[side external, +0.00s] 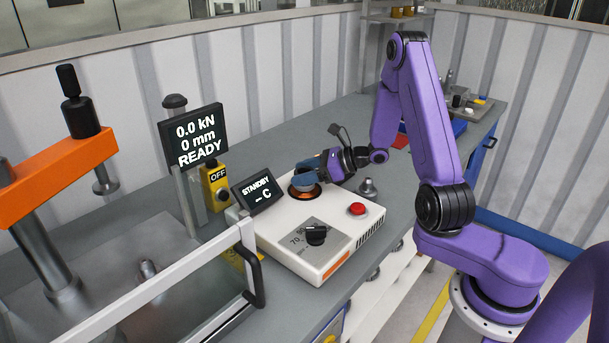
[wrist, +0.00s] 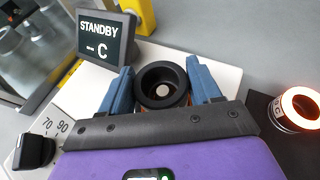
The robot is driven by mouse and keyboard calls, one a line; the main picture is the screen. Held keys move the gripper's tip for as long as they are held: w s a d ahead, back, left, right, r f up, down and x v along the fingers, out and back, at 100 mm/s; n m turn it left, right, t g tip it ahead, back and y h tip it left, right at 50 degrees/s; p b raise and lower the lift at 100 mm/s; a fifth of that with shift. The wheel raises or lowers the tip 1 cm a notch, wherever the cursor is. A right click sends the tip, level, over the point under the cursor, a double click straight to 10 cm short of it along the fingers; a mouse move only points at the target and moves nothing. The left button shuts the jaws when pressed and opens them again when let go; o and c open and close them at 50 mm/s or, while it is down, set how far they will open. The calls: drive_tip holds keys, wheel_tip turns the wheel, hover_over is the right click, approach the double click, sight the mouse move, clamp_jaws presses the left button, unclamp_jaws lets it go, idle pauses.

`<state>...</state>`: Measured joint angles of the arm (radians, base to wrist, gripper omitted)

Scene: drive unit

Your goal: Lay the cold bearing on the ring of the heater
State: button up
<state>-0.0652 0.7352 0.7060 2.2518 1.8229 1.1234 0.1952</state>
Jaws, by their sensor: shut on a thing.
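The bearing (wrist: 144,86) is a dark ring in the wrist view, held between the two blue fingers of my gripper (wrist: 161,86). A pale round spot shows through its hole. In the side view my gripper (side external: 305,180) points down at the heater's copper-orange ring (side external: 306,194), and its fingers mostly hide the bearing. The bearing is over the ring; I cannot tell whether it touches it. The heater (side external: 285,236) is a white box with a black dial (side external: 316,234), a red button (side external: 357,209) and a screen (side external: 258,190) reading STANDBY, – C.
A press (side external: 60,170) with an orange head stands left, its display (side external: 194,136) reading READY. A yellow OFF box (side external: 216,186) is beside it. A grey metal part (side external: 368,188) is close to my gripper. A glowing orange-white ring (wrist: 301,108) shows at right in the wrist view.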

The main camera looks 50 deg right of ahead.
drive_tip(key=shift+f, duration=0.4)
drive_tip(key=shift+f, duration=0.15)
drive_tip(key=o, duration=1.2)
drive_tip(key=shift+o, duration=0.2)
